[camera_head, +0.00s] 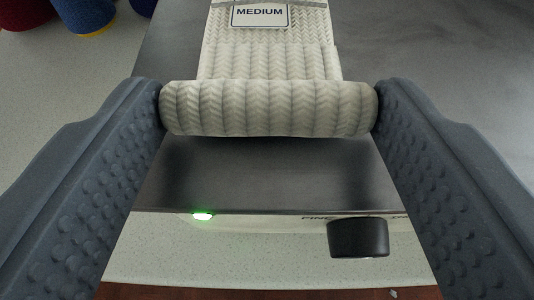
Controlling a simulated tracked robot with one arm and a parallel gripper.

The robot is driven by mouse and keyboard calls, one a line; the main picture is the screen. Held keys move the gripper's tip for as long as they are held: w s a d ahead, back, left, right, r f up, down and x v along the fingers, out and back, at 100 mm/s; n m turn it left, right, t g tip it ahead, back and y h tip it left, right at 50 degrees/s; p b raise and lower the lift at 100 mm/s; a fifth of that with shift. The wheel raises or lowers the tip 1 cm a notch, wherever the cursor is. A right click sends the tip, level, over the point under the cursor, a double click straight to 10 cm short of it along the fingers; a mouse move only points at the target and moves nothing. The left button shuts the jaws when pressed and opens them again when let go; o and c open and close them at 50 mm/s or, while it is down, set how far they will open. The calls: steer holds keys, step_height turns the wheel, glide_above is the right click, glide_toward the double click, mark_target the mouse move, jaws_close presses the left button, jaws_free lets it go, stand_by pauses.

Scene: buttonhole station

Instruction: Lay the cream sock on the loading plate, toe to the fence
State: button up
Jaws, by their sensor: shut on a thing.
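The cream knitted sock (268,62) runs from the top of the frame toward a thick rolled cream band (268,108) at its near end. My gripper (268,106) is shut on this band, with one grey studded finger against each end. The far part of the sock carries a white label reading MEDIUM and leaves the frame at the top, so its far end is out of view. A dark grey metal plate (262,172) lies beneath and in front of the band; I cannot tell whether the sock touches it. No fence can be made out.
The plate's near edge has a lit green lamp (202,216) and a black knob (358,238). A pale speckled surface (230,255) lies in front, with a reddish-brown strip beyond it. Blue (85,15) and dark red (24,12) objects stand at the top left. Bare dark metal extends right.

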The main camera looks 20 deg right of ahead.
steer(key=shift+f, duration=0.25)
steer(key=o, duration=0.9)
steer(key=shift+o, duration=0.2)
steer(key=shift+r, duration=0.1)
steer(key=p+v, duration=0.1)
steer(key=v, duration=1.1)
